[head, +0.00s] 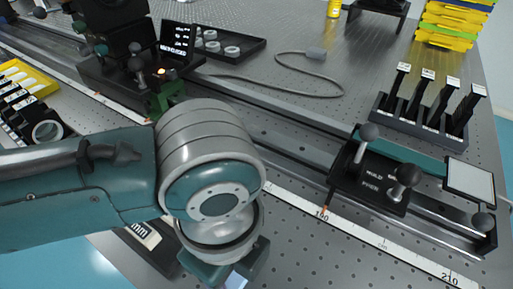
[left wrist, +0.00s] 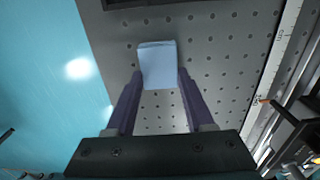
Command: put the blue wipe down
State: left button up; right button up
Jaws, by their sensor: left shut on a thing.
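The blue wipe (left wrist: 158,65) is a small light-blue block-like piece between the purple fingers of my left gripper (left wrist: 160,76) in the left wrist view. The fingers are shut on its two sides. The perforated metal table (left wrist: 215,60) lies beneath it, near the table's left edge; I cannot tell whether the wipe touches the surface. In the head view my left gripper (head: 228,272) is at the bottom, mostly hidden by my own wrist, and only a corner of the wipe (head: 237,281) shows. My right gripper is not in view.
A rail with a white scale (head: 375,238) crosses the table, carrying a black knobbed carriage (head: 368,187). A black rack (head: 425,128) stands at back right. A dark object with a white label (head: 145,235) lies left of my gripper. Perforated table front right is clear.

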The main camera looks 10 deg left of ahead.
aim_at(234, 274)
pick_arm(q)
jog(key=shift+f, duration=0.2)
jog(key=o, duration=1.2)
jog(key=shift+r, duration=0.1)
jog(key=s+d+r+n+t+h+p, duration=0.1)
jog(key=d+r+n+h+p, duration=0.15)
jog(key=r, duration=0.35)
jog(key=s+d+r+n+h+p, duration=0.1)
jog(key=s+r+n, duration=0.1)
jog(key=r+n, duration=0.35)
jog(key=s+a+n+t+y, duration=0.1)
jog(key=a+n, duration=0.3)
jog(key=a, duration=0.1)
jog(key=s+a+n+y, duration=0.1)
jog(key=s+a+n, duration=0.1)
jog(key=a+n, duration=0.2)
jog(key=s+a+n+t+y, duration=0.1)
jog(key=a+n, duration=0.3)
jog(key=a, duration=0.2)
jog(key=shift+s+a+r+t, duration=0.1)
jog(key=shift+s+r+t, duration=0.15)
jog(key=shift+s+t, duration=0.1)
